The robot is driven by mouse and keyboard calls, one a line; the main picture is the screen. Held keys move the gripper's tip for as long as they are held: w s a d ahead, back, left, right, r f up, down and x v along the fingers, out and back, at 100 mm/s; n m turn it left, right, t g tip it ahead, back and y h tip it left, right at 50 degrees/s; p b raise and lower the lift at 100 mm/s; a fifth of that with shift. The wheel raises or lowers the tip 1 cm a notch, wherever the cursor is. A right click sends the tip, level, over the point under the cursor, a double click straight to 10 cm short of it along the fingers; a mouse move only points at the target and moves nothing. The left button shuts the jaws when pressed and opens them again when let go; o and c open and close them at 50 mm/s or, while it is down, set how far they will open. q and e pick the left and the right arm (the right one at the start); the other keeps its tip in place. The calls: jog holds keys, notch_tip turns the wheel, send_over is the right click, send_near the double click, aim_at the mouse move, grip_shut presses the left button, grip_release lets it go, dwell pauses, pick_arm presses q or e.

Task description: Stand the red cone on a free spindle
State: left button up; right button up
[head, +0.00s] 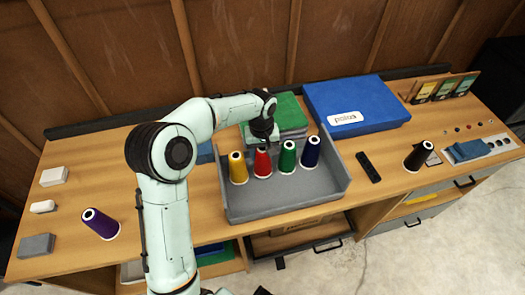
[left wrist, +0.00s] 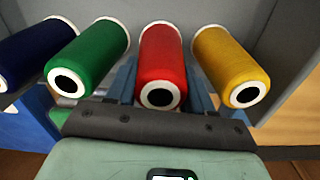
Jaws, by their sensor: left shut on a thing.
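The red cone (head: 263,163) is in the grey open-front tray, upright, between the yellow cone (head: 238,168) and the green cone (head: 287,157). A navy cone (head: 310,152) is at the right of this row. My left gripper (head: 264,143) reaches down from above and behind and is shut on the red cone. In the left wrist view the red cone (left wrist: 162,55) lies between the two blue fingers, with green and yellow cones close on either side. I cannot tell whether its base touches the tray floor. No bare spindle is clearly visible.
The grey tray (head: 285,207) has bare floor in front of the cones. A purple cone (head: 101,224) stands at left, a black cone (head: 418,157) at right. A blue box (head: 355,103) and green stack (head: 288,112) are behind. A dark remote (head: 368,167) lies right of the tray.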

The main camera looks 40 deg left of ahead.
pick_arm(q)
jog(key=shift+f, duration=0.15)
pick_arm(e)
jog(key=shift+f, duration=0.15)
pick_arm(q)
jog(key=shift+f, duration=0.15)
jog(key=o, duration=1.2)
pick_arm(e)
jog(key=shift+s, duration=0.1)
pick_arm(q)
notch_tip(320, 180, up, 14)
jog(key=shift+s+a+f+p, duration=0.1)
jog(key=shift+f+p, duration=0.1)
jog(key=shift+p, duration=0.55)
pick_arm(e)
jog(key=shift+w+r, duration=0.3)
jog(key=shift+r, duration=0.2)
jog(key=shift+w+r, duration=0.25)
jog(key=shift+r, duration=0.2)
